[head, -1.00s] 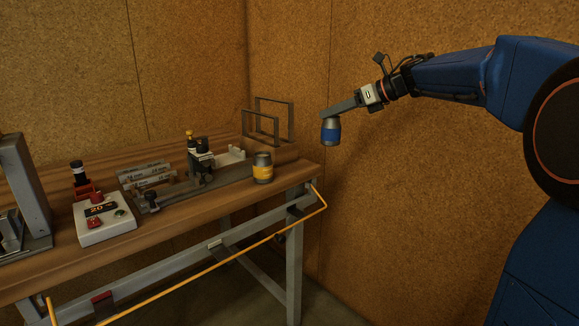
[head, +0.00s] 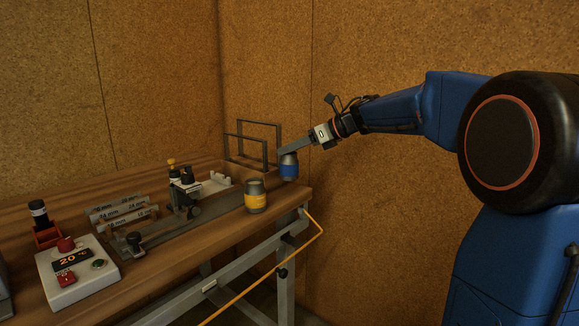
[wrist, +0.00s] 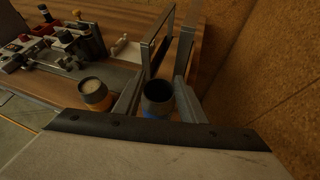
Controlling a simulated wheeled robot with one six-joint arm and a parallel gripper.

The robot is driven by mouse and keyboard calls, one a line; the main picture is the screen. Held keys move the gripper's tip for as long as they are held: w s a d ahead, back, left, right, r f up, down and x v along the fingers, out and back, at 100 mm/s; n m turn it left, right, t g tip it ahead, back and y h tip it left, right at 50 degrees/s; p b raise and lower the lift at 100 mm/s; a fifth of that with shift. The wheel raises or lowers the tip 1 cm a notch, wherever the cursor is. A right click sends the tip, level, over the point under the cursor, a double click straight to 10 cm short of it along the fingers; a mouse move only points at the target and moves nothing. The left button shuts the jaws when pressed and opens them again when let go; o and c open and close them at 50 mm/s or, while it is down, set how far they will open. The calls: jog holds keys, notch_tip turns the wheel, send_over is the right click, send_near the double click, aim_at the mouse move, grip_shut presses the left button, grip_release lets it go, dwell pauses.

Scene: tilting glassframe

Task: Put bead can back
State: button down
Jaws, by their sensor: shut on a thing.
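My gripper (wrist: 168,90) is shut on a grey can with a blue band (head: 289,166), which also shows between the fingers in the wrist view (wrist: 157,97). The can is upright, with its open, dark top towards the wrist camera. In the head view it is at the right end of the wooden bench, right beside the metal frames; I cannot tell whether its base touches the bench top. A second grey can, with a yellow band (head: 255,197), stands on the bench to its left and nearer the front edge. It also shows left of the fingers in the wrist view (wrist: 95,93). Neither can has a readable label.
Two upright metal frames (head: 266,126) stand behind the held can. The bench (head: 180,262) also carries a clamp fixture (head: 184,188), marked blocks (head: 122,209) and a control box reading 20 (head: 78,275). A yellow rail (head: 268,281) runs along the front. The cork wall is close on the right.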

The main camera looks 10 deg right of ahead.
aim_at(291, 162)
jog(key=shift+f, duration=2.25)
jog(key=c, duration=1.1)
grip_release()
jog(key=v, duration=1.2)
